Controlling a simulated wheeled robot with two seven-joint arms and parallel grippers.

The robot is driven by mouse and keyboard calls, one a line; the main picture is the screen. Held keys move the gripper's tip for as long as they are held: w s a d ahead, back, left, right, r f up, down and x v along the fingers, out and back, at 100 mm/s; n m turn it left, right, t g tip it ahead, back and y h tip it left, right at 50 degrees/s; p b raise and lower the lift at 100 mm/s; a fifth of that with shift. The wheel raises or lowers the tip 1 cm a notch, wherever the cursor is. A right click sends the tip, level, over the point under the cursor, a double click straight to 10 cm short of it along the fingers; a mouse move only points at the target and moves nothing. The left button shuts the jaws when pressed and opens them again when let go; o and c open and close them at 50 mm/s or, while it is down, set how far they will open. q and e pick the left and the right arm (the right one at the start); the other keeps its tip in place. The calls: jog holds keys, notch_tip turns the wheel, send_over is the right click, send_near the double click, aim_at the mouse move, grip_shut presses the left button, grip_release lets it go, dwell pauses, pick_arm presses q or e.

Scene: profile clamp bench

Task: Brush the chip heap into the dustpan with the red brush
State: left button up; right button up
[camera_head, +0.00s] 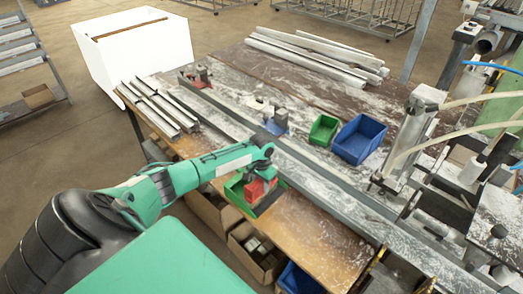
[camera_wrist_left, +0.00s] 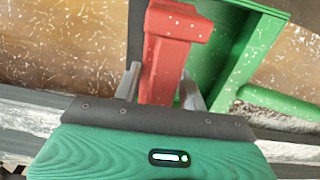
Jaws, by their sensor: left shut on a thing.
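My left gripper (camera_head: 263,168) is at the front edge of the bench, pointing down. It is shut on the red brush (camera_head: 257,188), whose red body sits between its two fingers in the left wrist view (camera_wrist_left: 172,45). The green dustpan (camera_head: 270,204) lies on the wooden front strip, under and around the brush in the head view. In the left wrist view the dustpan (camera_wrist_left: 262,40) shows behind and right of the brush. The brush's bristles are hidden. I cannot make out a distinct chip heap; pale chips are scattered over the wood and brush. My right gripper is not in view.
A long grey profile rail (camera_head: 310,168) runs behind the gripper. Green (camera_head: 323,129) and blue (camera_head: 360,139) bins stand beyond it. Metal profiles (camera_head: 157,107) lie at left, clamp machinery (camera_head: 410,125) stands at right. The wood right of the dustpan (camera_head: 320,235) is free.

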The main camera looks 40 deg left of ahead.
pick_arm(q)
notch_tip(320, 180, up, 4)
jog(key=p, duration=0.3)
jog(key=shift+f, duration=0.2)
jog(key=shift+r+p, duration=0.5)
jog(key=shift+r, duration=0.65)
jog(key=shift+s+f, duration=0.1)
jog(key=shift+f, duration=0.05)
